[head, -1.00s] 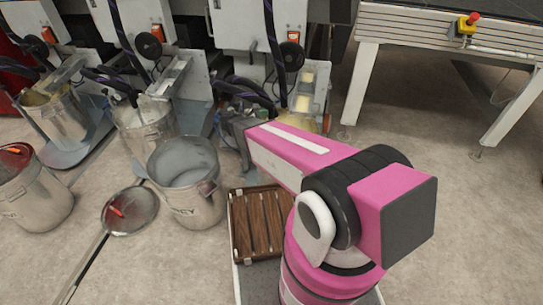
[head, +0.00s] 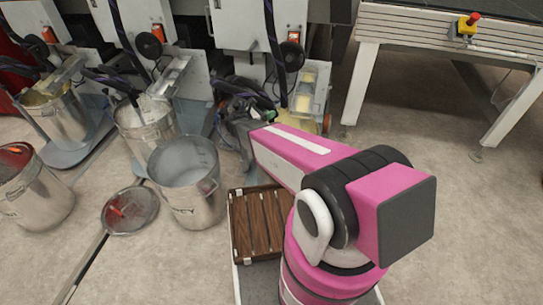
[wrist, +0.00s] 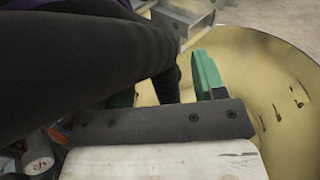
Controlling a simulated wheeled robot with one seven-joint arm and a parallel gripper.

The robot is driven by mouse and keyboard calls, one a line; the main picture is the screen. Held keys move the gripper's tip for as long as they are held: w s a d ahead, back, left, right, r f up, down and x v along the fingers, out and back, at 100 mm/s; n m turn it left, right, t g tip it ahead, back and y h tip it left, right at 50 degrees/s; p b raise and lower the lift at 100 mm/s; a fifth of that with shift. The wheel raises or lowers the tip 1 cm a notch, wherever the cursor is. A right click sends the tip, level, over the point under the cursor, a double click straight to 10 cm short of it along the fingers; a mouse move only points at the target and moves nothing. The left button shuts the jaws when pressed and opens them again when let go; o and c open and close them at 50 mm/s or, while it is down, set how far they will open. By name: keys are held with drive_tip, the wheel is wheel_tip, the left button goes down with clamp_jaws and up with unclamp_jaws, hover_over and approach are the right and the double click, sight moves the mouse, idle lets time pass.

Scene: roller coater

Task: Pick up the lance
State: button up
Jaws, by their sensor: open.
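The lance (wrist: 95,55), a thick black tube, crosses the upper left of the wrist view, close to the camera. Its lower end passes between the green fingers of my gripper (wrist: 165,88). The fingers are open, one on each side of it; the left finger is mostly hidden behind the tube. I cannot tell whether either finger touches it. In the head view a thin black lance or hose (head: 276,55) hangs down to a yellow-lined bucket (head: 312,122), partly behind my arm. The bucket's yellow inside (wrist: 270,85) fills the right of the wrist view.
An open steel bucket (head: 185,185), a wooden slatted box (head: 258,222) and a long-handled round strainer (head: 130,210) are left of my arm. More buckets stand along the machine. A table with a red button (head: 467,25) is at upper right. The floor at right is clear.

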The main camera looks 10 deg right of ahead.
drive_tip(key=x, duration=0.4)
drive_tip(key=shift+w+d+f, duration=0.1)
drive_tip(key=shift+d, duration=0.15)
drive_tip(key=shift+c, duration=0.4)
clamp_jaws()
wheel_tip(320, 180, up, 46)
idle(2.3)
